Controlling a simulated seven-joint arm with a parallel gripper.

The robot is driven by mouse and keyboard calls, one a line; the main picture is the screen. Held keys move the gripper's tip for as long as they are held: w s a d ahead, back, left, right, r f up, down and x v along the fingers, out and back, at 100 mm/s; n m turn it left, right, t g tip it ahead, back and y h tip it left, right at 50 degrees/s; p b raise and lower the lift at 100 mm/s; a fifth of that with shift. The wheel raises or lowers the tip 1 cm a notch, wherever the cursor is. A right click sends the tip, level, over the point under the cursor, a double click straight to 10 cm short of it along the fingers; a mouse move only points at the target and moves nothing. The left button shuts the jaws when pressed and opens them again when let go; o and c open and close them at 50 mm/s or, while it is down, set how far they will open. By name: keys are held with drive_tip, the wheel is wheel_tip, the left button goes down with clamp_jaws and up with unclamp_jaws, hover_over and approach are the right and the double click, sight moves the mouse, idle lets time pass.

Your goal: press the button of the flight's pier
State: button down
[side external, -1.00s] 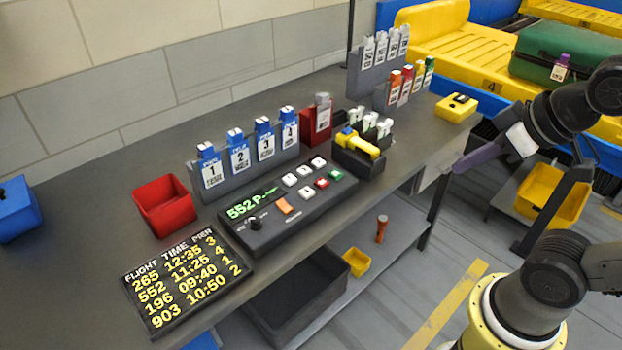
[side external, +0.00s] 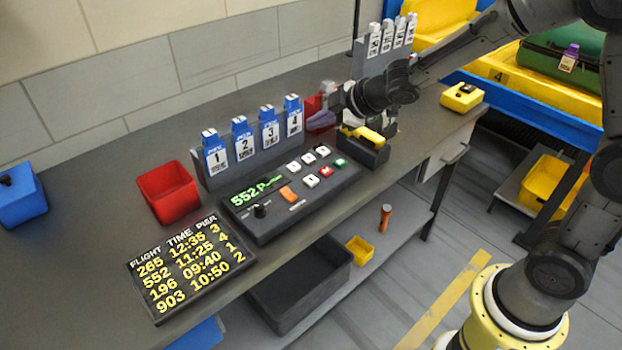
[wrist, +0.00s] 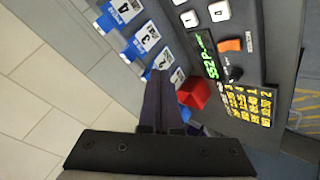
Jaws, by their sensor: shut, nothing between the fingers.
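The flight board (side external: 190,268) lists flight 552 at 11:25 with pier 4. The control panel (side external: 262,228) beside it shows "552 P" in green on its display (side external: 256,190). The panel carries several white buttons, a red button (side external: 326,171), a green button (side external: 340,162) and an orange switch (side external: 288,194). A white button marked 4 (wrist: 219,10) shows at the top of the wrist view. My gripper (side external: 322,121) is shut and empty, with purple fingers (wrist: 160,100). It is in the air beyond the panel's back right, touching no button.
A grey rack with blue numbered tags (side external: 242,140) stands behind the panel. A red bin (side external: 168,191) is left of it. A black holder with a yellow item (side external: 365,137) is at the panel's right end, partly behind my wrist. A yellow box (side external: 462,97) sits farther right.

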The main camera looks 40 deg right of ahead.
sight(316, 181)
wheel_tip(316, 181, down, 4)
drive_tip(key=shift+a+r+g, duration=0.15)
drive_tip(key=shift+r+g, duration=0.05)
drive_tip(key=shift+g, duration=0.2)
drive_tip(key=shift+f, duration=0.1)
drive_tip(key=shift+f, duration=4.3)
drive_tip(key=shift+s+f, duration=0.1)
drive_tip(key=shift+f, duration=0.8)
drive_tip(key=shift+r, duration=0.9)
drive_tip(key=shift+r, duration=2.5)
